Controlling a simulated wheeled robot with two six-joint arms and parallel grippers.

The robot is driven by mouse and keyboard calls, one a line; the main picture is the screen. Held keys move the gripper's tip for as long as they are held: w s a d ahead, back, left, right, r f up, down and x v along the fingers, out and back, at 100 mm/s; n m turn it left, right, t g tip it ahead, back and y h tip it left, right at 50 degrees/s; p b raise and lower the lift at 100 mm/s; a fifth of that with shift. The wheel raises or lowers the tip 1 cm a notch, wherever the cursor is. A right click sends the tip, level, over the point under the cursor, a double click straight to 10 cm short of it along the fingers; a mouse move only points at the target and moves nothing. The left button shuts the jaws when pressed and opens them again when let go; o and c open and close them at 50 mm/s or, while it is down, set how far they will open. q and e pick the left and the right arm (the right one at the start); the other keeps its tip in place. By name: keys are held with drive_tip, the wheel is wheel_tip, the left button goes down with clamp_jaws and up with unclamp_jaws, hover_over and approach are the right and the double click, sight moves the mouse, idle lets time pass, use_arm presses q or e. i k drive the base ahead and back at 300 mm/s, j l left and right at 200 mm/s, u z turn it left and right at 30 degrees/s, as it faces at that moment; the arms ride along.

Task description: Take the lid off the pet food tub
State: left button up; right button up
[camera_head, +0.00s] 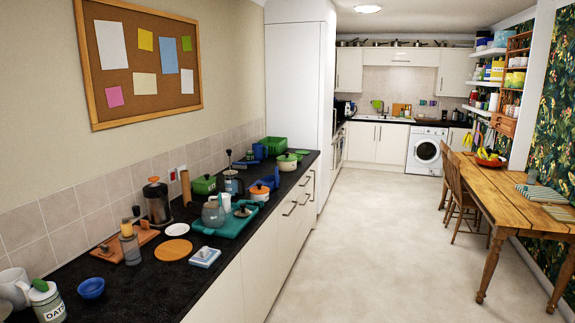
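I cannot make out a tub marked as pet food anywhere in this view. The closest lidded container is a jar labelled OATS (47,304) with a green lid, at the lower left on the dark counter. A cream and green lidded pot (287,162) stands at the counter's far end. Several small containers stand on the wall shelves at the right, too small to read. Neither of my grippers is in view.
The dark counter (130,290) along the left wall is crowded with a teal tray (232,228), an orange disc (173,250), a blue bowl (91,288) and kitchenware. A wooden table (520,205) and chairs (465,200) stand right. The pale floor (380,250) between is clear.

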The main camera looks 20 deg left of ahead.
sight(286, 157)
drive_tip(key=u, duration=0.15)
drive_tip(key=i+u, duration=0.1)
drive_tip(key=i, duration=5.7)
drive_tip(key=i+u, duration=0.3)
drive_tip(key=k, duration=0.1)
